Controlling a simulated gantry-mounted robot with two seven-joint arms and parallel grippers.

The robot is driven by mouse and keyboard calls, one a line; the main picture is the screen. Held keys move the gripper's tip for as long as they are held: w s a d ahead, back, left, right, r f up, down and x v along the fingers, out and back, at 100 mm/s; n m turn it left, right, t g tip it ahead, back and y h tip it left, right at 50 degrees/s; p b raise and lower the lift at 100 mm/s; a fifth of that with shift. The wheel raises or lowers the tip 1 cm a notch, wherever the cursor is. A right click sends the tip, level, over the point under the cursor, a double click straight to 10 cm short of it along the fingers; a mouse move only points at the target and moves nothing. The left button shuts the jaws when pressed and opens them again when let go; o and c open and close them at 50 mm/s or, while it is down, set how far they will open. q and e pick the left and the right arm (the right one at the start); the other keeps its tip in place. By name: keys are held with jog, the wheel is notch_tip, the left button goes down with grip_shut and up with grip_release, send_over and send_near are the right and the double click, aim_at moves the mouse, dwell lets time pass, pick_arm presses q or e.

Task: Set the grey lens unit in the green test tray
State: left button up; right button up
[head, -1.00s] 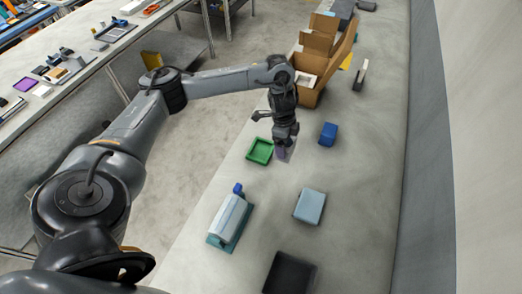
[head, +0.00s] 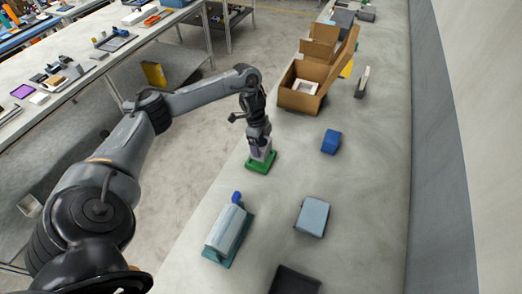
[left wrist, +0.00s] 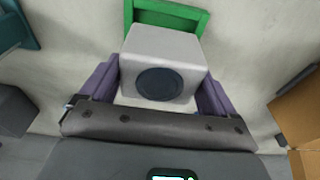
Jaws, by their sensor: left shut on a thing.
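The grey lens unit (head: 266,153) is a pale block; the left wrist view shows it (left wrist: 190,48) with a dark round lens on one face. My left gripper (head: 260,149) is shut on it, with a purple finger on each side in the left wrist view (left wrist: 158,88). The green test tray (head: 261,167) lies on the bench directly under the unit in the head view. Part of its green rim shows past the unit in the left wrist view (left wrist: 168,12). I cannot tell whether the unit touches the tray floor. My right gripper is not in view.
A blue block (head: 331,142) lies right of the tray. A light-blue box (head: 312,216), a white-and-teal device (head: 226,231) and a black tray (head: 294,281) lie nearer. An open cardboard box (head: 299,98) stands farther back. The bench between them is clear.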

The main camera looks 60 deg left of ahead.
pick_arm(q)
notch_tip(320, 180, down, 4)
jog(key=shift+r+b, duration=0.2)
jog(key=shift+b, duration=0.35)
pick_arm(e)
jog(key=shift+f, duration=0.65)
pick_arm(q)
jog(key=shift+f, duration=0.15)
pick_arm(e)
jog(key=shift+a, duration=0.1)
pick_arm(q)
jog(key=o, duration=1.2)
jog(key=shift+f, duration=0.15)
jog(key=r+p, duration=0.1)
jog(key=r, duration=0.2)
jog(key=a+r+p, duration=0.1)
jog(key=r+p, duration=0.1)
jog(key=r, duration=0.2)
jog(key=r+p, duration=0.1)
jog(key=r, duration=0.2)
jog(key=shift+s+a+r, duration=0.15)
jog(key=shift+s+r, duration=0.15)
jog(key=shift+s, duration=0.1)
jog(key=shift+s+r+p, duration=0.1)
jog(key=shift+r+p, duration=0.55)
jog(key=shift+r, duration=0.15)
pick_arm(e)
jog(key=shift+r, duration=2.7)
